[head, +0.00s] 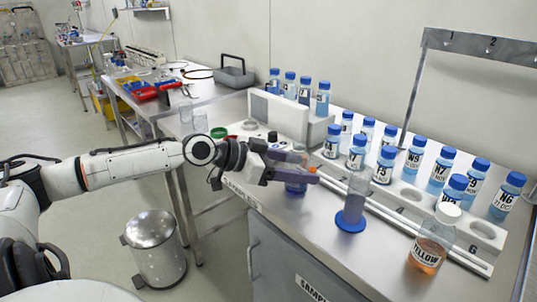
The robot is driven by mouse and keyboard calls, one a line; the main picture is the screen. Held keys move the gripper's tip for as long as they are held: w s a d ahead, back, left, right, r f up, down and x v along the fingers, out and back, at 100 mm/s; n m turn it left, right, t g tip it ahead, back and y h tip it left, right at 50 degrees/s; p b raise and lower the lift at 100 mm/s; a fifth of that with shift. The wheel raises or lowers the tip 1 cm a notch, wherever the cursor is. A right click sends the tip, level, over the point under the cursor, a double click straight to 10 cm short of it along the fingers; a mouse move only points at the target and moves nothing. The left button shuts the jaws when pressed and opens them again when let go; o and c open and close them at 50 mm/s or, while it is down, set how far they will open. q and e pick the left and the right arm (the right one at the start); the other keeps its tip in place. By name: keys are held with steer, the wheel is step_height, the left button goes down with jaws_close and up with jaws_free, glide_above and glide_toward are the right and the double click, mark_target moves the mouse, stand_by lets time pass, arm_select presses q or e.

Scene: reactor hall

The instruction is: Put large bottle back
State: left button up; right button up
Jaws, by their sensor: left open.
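A large clear bottle (430,245) with a white cap, orange liquid and the label YELLOW stands upright at the bench's front right, beside the rack. My left gripper (311,172) is at the bench's front left, well to the left of that bottle. Its jaws are open at a clear vessel (297,188) with blue-purple liquid. The fingers hide much of this vessel, and I cannot tell whether they touch it. My right gripper is not in view.
A clear cylinder on a blue base (351,226) stands between my left gripper and the YELLOW bottle. Several blue-capped bottles (441,170) stand in and behind the white rack (478,259). A pedal bin (156,246) stands on the floor at left.

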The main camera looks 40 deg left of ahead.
mark_target(287, 166)
arm_select(q)
steer(key=shift+s+a+r+p, duration=0.2)
steer(key=shift+s+r+p, duration=0.2)
steer(key=shift+p, duration=0.2)
steer(key=shift+p+v, duration=0.75)
steer(key=shift+p, duration=0.5)
steer(key=shift+s+a+f, duration=0.2)
steer(key=shift+s+a, duration=0.05)
steer(key=v, duration=0.4)
steer(key=shift+r, duration=0.2)
steer(key=shift+s+a+r+p, duration=0.15)
steer(key=shift+s+a+p, duration=0.1)
steer(key=shift+s+p, duration=0.15)
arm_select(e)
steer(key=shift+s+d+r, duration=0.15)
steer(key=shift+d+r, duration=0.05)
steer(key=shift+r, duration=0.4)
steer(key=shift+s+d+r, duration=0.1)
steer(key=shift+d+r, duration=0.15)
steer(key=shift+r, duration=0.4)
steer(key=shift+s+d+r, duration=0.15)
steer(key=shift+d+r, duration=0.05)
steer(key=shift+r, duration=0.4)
